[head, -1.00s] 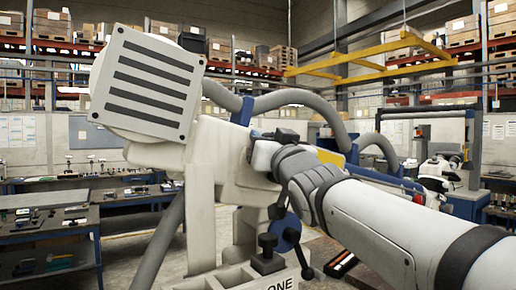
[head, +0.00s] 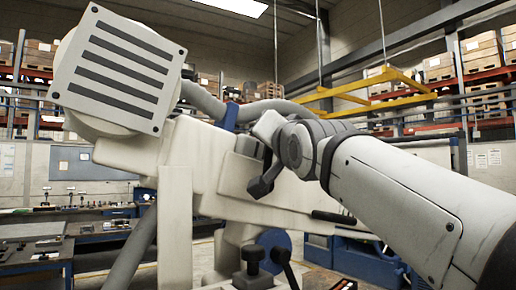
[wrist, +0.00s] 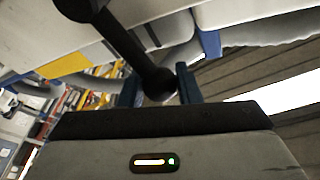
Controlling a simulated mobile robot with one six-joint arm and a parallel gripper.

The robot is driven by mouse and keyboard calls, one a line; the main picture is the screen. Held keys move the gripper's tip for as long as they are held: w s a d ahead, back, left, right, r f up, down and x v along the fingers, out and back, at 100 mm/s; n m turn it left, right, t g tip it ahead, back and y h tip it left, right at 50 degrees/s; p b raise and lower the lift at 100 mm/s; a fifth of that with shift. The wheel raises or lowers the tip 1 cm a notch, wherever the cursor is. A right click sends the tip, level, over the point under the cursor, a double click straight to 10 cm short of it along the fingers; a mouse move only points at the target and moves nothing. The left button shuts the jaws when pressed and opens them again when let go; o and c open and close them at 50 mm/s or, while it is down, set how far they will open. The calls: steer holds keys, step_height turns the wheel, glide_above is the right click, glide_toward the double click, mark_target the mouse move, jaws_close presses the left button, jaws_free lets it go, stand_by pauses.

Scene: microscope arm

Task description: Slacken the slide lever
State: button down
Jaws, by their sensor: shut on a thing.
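The slide lever (wrist: 133,60) is black with a round ball end, and it runs from a dark hub at the upper left of the wrist view. My gripper (wrist: 158,88) has two dark blue fingers, one on each side of the ball end, and is shut on it. In the head view the lever (head: 265,180) shows as a dark piece on the side of the pale microscope arm (head: 225,170). My wrist covers its upper end and the gripper's fingers there.
A large slotted white head (head: 115,68) sits at the microscope's upper left. A blue disc (head: 273,243) and a black knob (head: 252,262) are below the lever. A cable hose (head: 205,100) arches behind. Workbenches (head: 30,255) stand at the left.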

steer(key=shift+w+d+f+m+g+h, duration=0.1)
steer(key=shift+w+d+m+g+h, duration=0.15)
steer(key=shift+m, duration=0.2)
steer(key=shift+w+d+f+m, duration=0.15)
steer(key=shift+d+m, duration=0.15)
steer(key=shift+m, duration=0.2)
steer(key=shift+w+d+r+m+g+h, duration=0.1)
steer(key=shift+w+d+m+g+h, duration=0.15)
steer(key=shift+m, duration=0.2)
steer(key=c, duration=1.1)
jaws_free()
steer(key=shift+o, duration=0.2)
steer(key=shift+s+d, duration=0.1)
steer(key=shift+s, duration=0.05)
steer(key=s+d+b, duration=0.1)
steer(key=s+b, duration=0.1)
steer(key=s, duration=0.5)
steer(key=shift+s+d+f, duration=0.25)
steer(key=shift+f, duration=0.15)
